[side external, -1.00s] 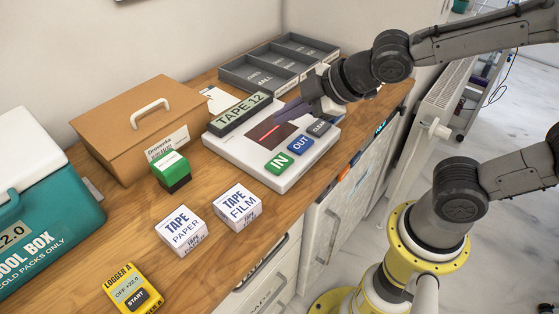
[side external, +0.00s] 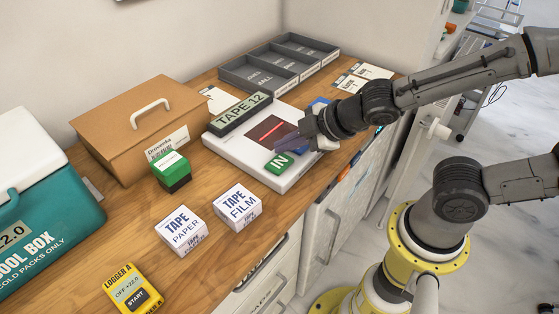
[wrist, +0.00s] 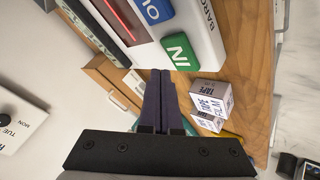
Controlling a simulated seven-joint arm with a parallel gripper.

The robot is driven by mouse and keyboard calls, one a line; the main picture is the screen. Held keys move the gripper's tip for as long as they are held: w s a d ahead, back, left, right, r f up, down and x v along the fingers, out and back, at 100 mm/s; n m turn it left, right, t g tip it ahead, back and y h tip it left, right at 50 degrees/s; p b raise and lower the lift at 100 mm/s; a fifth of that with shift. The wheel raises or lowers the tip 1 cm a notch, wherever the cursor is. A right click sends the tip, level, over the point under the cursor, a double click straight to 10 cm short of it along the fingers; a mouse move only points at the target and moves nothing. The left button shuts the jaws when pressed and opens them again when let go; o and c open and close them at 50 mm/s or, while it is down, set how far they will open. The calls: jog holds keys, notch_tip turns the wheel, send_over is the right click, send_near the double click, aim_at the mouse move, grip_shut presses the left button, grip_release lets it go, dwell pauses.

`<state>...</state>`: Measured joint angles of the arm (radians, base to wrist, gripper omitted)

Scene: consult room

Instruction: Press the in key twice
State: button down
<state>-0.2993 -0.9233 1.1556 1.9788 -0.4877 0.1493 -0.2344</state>
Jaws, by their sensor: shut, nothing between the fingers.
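The white scanner unit (side external: 235,150) lies on the wooden counter, with a display reading TAPE 12 (side external: 240,115) and a dark window with a red line (side external: 268,130). Its green IN key (side external: 279,166) shows at the front edge, also in the wrist view (wrist: 180,53). My gripper (side external: 279,147) is shut and empty, its dark fingers just behind and above the IN key. In the wrist view the fingertips (wrist: 160,72) appear beside the green key; whether they touch it I cannot tell. The blue OUT key (wrist: 153,9) is mostly hidden by my gripper in the side view.
A green-black stamp (side external: 171,171), brown case (side external: 140,125), teal cool box (side external: 45,215) and yellow logger (side external: 133,290) are to the left. Grey trays (side external: 280,68) stand behind.

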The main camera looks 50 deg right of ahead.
aim_at(276, 160)
jog(key=shift+f, duration=0.55)
jog(key=shift+f, duration=0.15)
dwell(1.6)
jog(key=shift+f, duration=0.3)
jog(key=shift+f, duration=0.6)
dwell(1.0)
jog(key=shift+r, duration=0.95)
jog(key=shift+r, duration=2.55)
